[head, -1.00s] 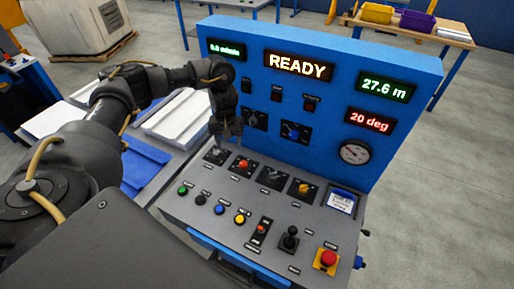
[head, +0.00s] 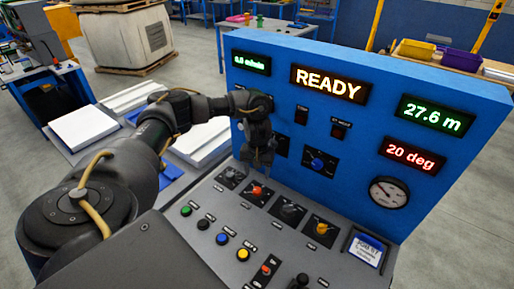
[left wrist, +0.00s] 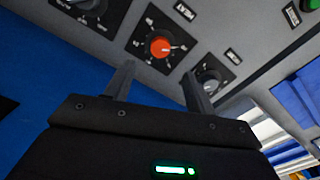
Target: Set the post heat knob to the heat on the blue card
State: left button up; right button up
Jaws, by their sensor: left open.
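A row of knobs lies on the grey sloped desk: a dark knob (head: 231,176), an orange-red knob (head: 257,191), a second dark knob (head: 288,211) and a yellow knob (head: 321,229). My left gripper (head: 258,164) points down, open and empty, above and behind the orange-red knob. In the left wrist view, the orange-red knob (left wrist: 160,46) shows beyond the spread fingers. My right gripper is not in view.
The blue upright panel (head: 350,122) stands close behind my left gripper, with a blue knob (head: 317,163), switches, lit displays and a gauge (head: 389,192). Coloured push buttons (head: 222,239) line the desk's front. White slabs (head: 83,128) lie to the left.

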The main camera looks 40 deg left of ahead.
aim_at(257, 190)
pick_arm(q)
notch_tip(257, 190, down, 8)
jog(key=shift+r+b, duration=0.1)
jog(key=shift+b, duration=1.1)
jog(key=shift+f, duration=0.75)
jog(key=c, duration=1)
